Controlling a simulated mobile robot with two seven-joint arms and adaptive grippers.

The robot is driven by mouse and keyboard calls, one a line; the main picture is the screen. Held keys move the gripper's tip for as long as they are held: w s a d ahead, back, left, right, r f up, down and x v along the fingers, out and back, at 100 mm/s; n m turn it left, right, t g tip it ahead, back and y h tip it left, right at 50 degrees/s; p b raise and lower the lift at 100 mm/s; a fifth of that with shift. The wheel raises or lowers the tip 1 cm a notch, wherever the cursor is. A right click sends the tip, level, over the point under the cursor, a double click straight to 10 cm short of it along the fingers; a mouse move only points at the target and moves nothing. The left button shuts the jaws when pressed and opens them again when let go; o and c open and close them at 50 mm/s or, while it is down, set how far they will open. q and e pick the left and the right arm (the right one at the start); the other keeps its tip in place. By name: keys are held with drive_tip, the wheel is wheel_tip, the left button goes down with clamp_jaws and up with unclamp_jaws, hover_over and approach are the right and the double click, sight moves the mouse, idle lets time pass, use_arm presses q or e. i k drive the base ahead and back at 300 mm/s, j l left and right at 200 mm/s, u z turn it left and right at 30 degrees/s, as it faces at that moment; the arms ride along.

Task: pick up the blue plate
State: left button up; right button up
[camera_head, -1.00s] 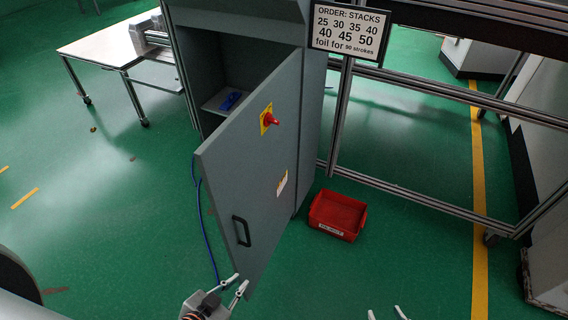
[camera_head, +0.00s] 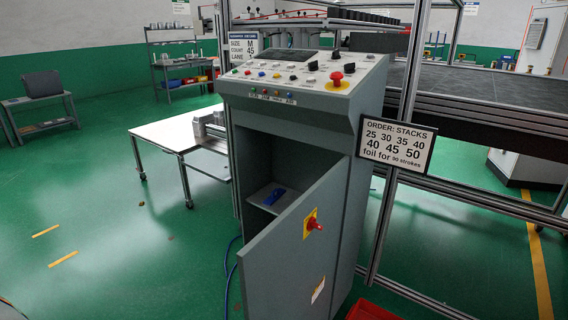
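A small blue object (camera_head: 273,197), the only blue piece I see that could be the plate, lies on a light shelf (camera_head: 259,192) inside the grey cabinet (camera_head: 290,100). Its exact shape is too small to tell. The cabinet door (camera_head: 290,250) stands open toward me, with a red rotary switch on a yellow plate (camera_head: 312,224). The door's edge is in front of part of the cabinet's inside. Neither of my grippers is in view.
A control panel with buttons and a red emergency knob (camera_head: 336,77) tops the cabinet. An order sign (camera_head: 397,145) hangs at its right by a metal frame. A red bin (camera_head: 370,311) sits low at the right. A table (camera_head: 180,132) stands behind left. Green floor is free at left.

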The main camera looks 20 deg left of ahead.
sight(277, 193)
drive_tip(key=j, duration=0.35)
drive_tip(key=k+j, duration=0.15)
drive_tip(key=j, duration=0.2)
drive_tip(key=j+z, duration=0.1)
drive_tip(key=j, duration=0.25)
drive_tip(key=j+z, duration=0.15)
drive_tip(key=j, duration=0.35)
drive_tip(key=k+j+z, duration=0.15)
drive_tip(key=j, duration=0.3)
drive_tip(key=k+j+z, duration=0.1)
drive_tip(key=j, duration=0.4)
drive_tip(key=k+j+z, duration=0.15)
drive_tip(key=j, duration=0.3)
drive_tip(key=k+j+z, duration=0.1)
drive_tip(key=j+z, duration=0.2)
drive_tip(key=j, duration=0.65)
drive_tip(key=j+z, duration=0.2)
drive_tip(key=j, duration=0.45)
drive_tip(key=j+z, duration=0.2)
drive_tip(key=j, duration=0.45)
drive_tip(key=k+j+z, duration=0.15)
drive_tip(key=j, duration=0.5)
